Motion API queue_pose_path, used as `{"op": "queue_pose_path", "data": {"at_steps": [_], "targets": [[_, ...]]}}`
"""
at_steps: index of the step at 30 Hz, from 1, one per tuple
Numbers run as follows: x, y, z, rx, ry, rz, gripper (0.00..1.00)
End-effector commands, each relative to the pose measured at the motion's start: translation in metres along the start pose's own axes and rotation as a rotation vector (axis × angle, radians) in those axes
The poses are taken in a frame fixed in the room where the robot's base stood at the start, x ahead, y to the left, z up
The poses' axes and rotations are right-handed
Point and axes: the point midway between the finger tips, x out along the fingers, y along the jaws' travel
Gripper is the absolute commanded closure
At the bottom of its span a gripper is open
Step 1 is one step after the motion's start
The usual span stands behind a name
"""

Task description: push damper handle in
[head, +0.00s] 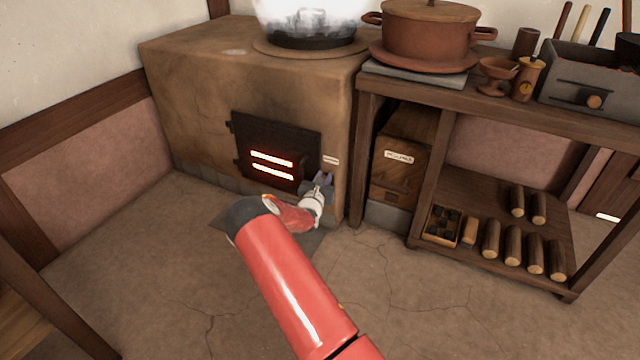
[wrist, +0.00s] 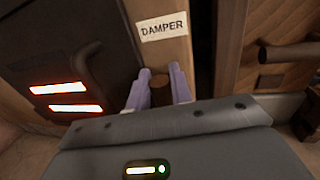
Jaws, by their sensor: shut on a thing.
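The damper handle (wrist: 158,84) is a brown wooden knob on the stove's clay front, just below a white DAMPER label (wrist: 163,27) in the wrist view. My gripper (wrist: 158,82) is shut on it, with one pale purple finger on each side. In the head view my gripper (head: 322,183) is at the stove front, right of the fire door and below the small label (head: 330,160). My gripper hides the handle there. How far the handle stands out from the stove cannot be told.
The black fire door (head: 276,150) with glowing slots is just left of my gripper. A wooden shelf unit (head: 470,100) with a lidded pot (head: 425,35), several logs and a wooden cabinet (head: 400,150) stands on the right. The floor at left is clear.

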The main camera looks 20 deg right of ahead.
Motion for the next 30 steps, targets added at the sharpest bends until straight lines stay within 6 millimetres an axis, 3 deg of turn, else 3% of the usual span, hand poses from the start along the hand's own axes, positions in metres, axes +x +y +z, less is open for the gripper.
{"op": "queue_pose_path", "data": {"at_steps": [10,11,15,24,30], "targets": [[0.004,-0.001,0.000,0.000,0.000,0.001,1.00],[0.004,-0.001,0.000,0.000,0.000,0.001,0.77],[0.003,-0.001,0.000,0.000,0.000,0.000,0.59],[0.001,0.000,0.000,0.000,0.001,0.000,0.59],[-0.025,0.000,0.001,-0.002,0.002,0.001,0.59]]}}
